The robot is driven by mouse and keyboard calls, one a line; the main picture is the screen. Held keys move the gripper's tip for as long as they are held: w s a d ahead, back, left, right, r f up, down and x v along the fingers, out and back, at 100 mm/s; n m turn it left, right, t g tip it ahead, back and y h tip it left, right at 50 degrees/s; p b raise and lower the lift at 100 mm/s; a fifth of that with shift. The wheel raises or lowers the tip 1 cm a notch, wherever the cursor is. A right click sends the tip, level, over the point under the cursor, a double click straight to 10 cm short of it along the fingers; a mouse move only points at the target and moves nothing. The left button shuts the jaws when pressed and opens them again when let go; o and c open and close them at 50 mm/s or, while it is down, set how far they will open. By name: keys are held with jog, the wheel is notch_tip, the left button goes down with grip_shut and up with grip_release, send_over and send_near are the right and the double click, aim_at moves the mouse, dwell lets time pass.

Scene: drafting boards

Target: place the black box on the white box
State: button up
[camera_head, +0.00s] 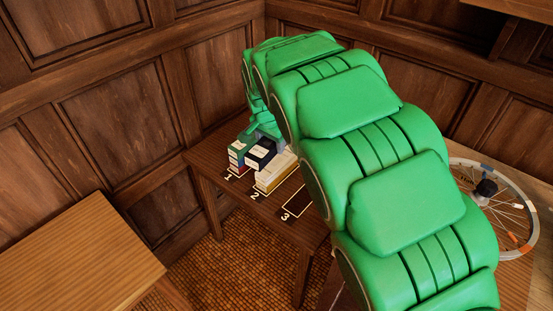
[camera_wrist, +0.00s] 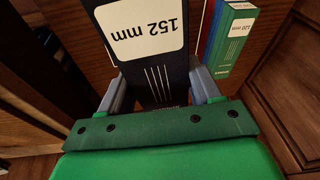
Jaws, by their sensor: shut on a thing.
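The black box (camera_head: 262,160), with a white label, is at the stack by mark 2 in the head view. In the wrist view the black box (camera_wrist: 161,75) reads "152 mm" and stands between my two grey fingers. My gripper (camera_wrist: 163,92) is shut on it. The white box (camera_head: 283,164) is at the top of the stack by mark 2, above a yellow box (camera_head: 270,184). The black box overlaps the white box in the head view; I cannot tell whether they touch. My green arm hides part of the stack's far side.
The outlined place by mark 3 (camera_head: 299,203) is empty. A spoked wheel (camera_head: 511,205) lies at right. A wooden table (camera_head: 75,255) stands at lower left.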

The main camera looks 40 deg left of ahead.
jog(key=shift+m+h, duration=0.3)
jog(key=shift+m, duration=0.4)
jog(key=d, duration=0.2)
jog(key=d+f, duration=0.1)
jog(key=d, duration=0.2)
jog(key=shift+s+d+f, duration=0.1)
jog(key=shift+d+f, duration=0.15)
jog(key=shift+d, duration=0.15)
jog(key=w+a+f, duration=0.1)
jog(key=w+a, duration=0.1)
jog(key=w+a+f, duration=0.3)
jog(key=w+a, duration=0.1)
jog(key=a, duration=0.1)
jog(key=shift+f, duration=0.2)
send_over(279, 160)
jog(key=s, duration=0.2)
jog(key=f, duration=0.4)
jog(key=shift+w+d+f, duration=0.15)
jog(key=shift+w+d, duration=0.1)
jog(key=shift+d, duration=0.1)
jog(key=shift+w+a+f, duration=0.35)
jog(key=shift+f, duration=0.3)
jog(key=shift+s+x, duration=0.15)
jog(key=shift+x, duration=0.6)
jog(key=shift+s+x, duration=0.2)
jog(key=shift+x, duration=0.55)
jog(key=shift+d+f, duration=0.1)
jog(key=shift+f, duration=0.15)
jog(key=o, duration=1.2)
